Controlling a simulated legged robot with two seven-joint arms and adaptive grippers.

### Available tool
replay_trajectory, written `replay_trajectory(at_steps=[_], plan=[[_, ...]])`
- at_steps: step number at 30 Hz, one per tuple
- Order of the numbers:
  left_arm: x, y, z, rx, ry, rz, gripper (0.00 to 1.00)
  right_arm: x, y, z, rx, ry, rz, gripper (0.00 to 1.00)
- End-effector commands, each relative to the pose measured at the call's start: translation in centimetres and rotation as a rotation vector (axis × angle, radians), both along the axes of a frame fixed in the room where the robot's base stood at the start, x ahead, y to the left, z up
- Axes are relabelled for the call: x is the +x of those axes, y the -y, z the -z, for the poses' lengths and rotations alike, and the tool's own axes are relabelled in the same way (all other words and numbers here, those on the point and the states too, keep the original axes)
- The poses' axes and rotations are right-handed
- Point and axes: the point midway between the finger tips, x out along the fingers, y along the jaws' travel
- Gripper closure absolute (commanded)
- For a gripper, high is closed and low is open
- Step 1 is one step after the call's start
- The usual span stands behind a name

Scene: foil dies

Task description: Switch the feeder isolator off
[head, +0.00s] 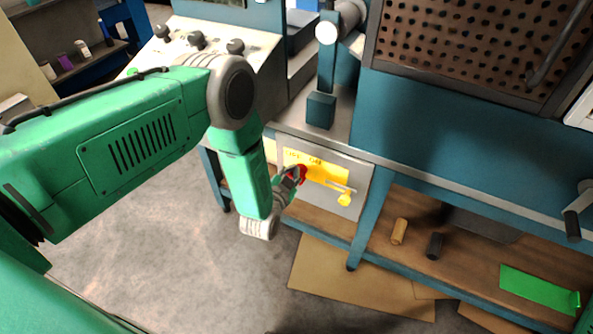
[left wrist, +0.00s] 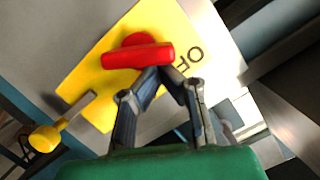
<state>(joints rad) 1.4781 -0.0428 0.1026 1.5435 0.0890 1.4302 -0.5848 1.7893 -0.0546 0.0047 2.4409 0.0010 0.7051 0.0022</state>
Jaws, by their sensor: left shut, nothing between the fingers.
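The feeder isolator has a red handle (head: 302,173) on a yellow plate (head: 328,174), set on a grey panel at the front of the blue bench. In the left wrist view the red handle (left wrist: 138,56) is a bar lying nearly level across that picture. Black letters, "OF" readable, show on the plate beside it. My left gripper (head: 292,179) is at the handle. In the left wrist view its fingertips (left wrist: 164,72) are together at the bar's lower right edge, with nothing held; whether they touch it I cannot tell. My right gripper is out of view.
A yellow knob (head: 345,199) on a metal rod sticks out right of the red handle. The lower shelf holds a tan cylinder (head: 398,231), a black cylinder (head: 435,246) and a green piece (head: 538,289). Flat brown sheets (head: 350,282) lie on the floor below.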

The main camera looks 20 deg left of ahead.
Motion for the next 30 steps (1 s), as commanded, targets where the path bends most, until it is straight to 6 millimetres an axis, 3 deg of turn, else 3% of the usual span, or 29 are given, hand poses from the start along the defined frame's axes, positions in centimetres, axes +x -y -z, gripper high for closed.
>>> replay_trajectory(at_steps=[15, 30], plan=[[0.0, -1.2, 0.6, -0.393, -0.034, -0.001, 1.0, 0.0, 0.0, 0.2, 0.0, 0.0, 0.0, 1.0], [0.1, -1.6, 0.8, -0.384, -0.033, -0.002, 1.0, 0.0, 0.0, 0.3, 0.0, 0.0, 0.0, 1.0]])
